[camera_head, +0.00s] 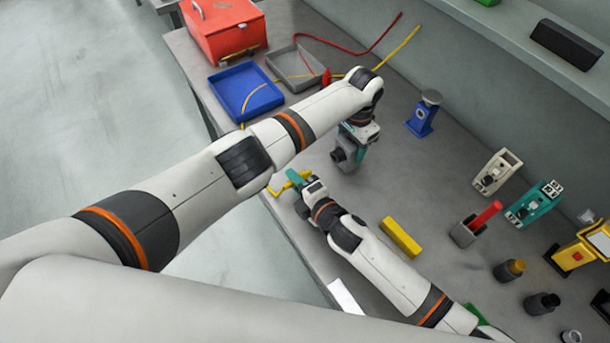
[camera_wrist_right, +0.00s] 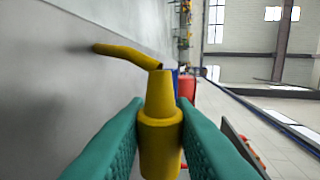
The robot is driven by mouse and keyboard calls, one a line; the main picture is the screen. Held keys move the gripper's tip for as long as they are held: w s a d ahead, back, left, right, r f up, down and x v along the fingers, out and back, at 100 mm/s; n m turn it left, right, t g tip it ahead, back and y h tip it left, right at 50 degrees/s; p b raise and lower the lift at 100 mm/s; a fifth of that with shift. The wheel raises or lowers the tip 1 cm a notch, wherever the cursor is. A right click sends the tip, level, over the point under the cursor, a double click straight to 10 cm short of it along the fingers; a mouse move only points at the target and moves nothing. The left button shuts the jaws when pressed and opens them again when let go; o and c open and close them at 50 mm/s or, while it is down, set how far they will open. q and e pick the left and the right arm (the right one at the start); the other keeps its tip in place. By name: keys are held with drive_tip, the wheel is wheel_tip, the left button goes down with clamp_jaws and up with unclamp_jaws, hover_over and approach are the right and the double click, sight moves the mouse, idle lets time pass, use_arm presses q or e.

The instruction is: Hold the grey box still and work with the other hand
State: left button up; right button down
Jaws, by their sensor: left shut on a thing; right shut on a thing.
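My left gripper (camera_head: 357,138) is shut on a small grey box (camera_head: 347,157) with a dark round part on its left side, at the bench's middle. The fingers and arm hide part of the box. My right gripper (camera_head: 294,178) is shut on a yellow stepped plug (camera_head: 280,188) near the bench's front edge, apart from the box and to its left.
A blue tray (camera_head: 272,99), a grey tray (camera_head: 275,57) and a red case (camera_head: 212,45) stand at the back left. Red and yellow cables (camera_head: 401,44) lie behind. A blue stand (camera_head: 419,125), a yellow bar (camera_head: 401,237) and a red-topped grey block (camera_head: 463,236) stand to the right.

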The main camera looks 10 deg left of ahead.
drive_tip(key=shift+w+d, duration=2)
drive_tip(key=shift+w, duration=0.1)
drive_tip(key=shift+w+d, duration=1)
drive_tip(key=shift+w, duration=0.05)
idle(1.5)
drive_tip(key=c, duration=1.1)
unclamp_jaws()
drive_tip(key=shift+c, duration=0.2)
drive_tip(key=v, duration=1.2)
